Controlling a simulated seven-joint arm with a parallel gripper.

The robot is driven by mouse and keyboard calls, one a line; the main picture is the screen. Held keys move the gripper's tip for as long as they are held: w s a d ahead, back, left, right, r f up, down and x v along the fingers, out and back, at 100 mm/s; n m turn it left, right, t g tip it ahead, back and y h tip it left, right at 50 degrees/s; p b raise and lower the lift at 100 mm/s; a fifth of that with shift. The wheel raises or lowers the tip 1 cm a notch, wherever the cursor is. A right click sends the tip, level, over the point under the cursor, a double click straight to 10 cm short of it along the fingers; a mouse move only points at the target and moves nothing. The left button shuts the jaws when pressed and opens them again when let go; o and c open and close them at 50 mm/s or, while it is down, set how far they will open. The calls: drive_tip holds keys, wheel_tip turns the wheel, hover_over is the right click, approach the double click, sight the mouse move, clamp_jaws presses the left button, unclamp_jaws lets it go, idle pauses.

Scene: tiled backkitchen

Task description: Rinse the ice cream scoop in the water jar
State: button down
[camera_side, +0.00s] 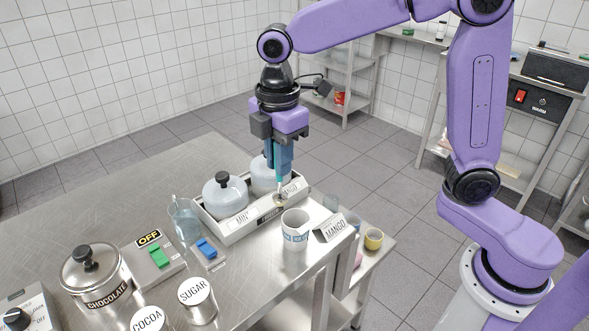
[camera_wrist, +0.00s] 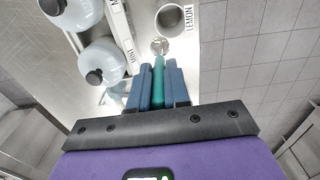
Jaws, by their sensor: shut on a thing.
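The ice cream scoop (camera_side: 280,186) has a teal handle and a metal head pointing down. My gripper (camera_side: 279,165) is shut on its handle; the wrist view shows the handle (camera_wrist: 158,70) between the blue fingers (camera_wrist: 159,88), with the round head (camera_wrist: 160,46) beyond them. In the side view the head appears over the right end of the white tray, behind the white cup; its exact height is unclear. The clear water jar (camera_side: 184,224) stands left of the tray, apart from the scoop.
Two lidded tubs (camera_side: 224,198) sit in the tray (camera_side: 232,238). Switch boxes (camera_side: 208,252), canisters (camera_side: 197,302) and a chocolate pot (camera_side: 95,280) stand front left.

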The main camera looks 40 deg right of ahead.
drive_tip(key=w+a+r+t, duration=0.1)
drive_tip(key=w+a+r, duration=0.1)
drive_tip(key=w+a, duration=1.25)
wheel_tip(320, 180, down, 11)
drive_tip(key=shift+w+d+f, duration=0.15)
drive_tip(key=shift+w+f, duration=0.05)
drive_tip(key=shift+w, duration=0.1)
idle(0.4)
drive_tip(key=shift+r, duration=0.1)
idle(2.9)
wheel_tip(320, 180, up, 9)
idle(1.1)
idle(0.8)
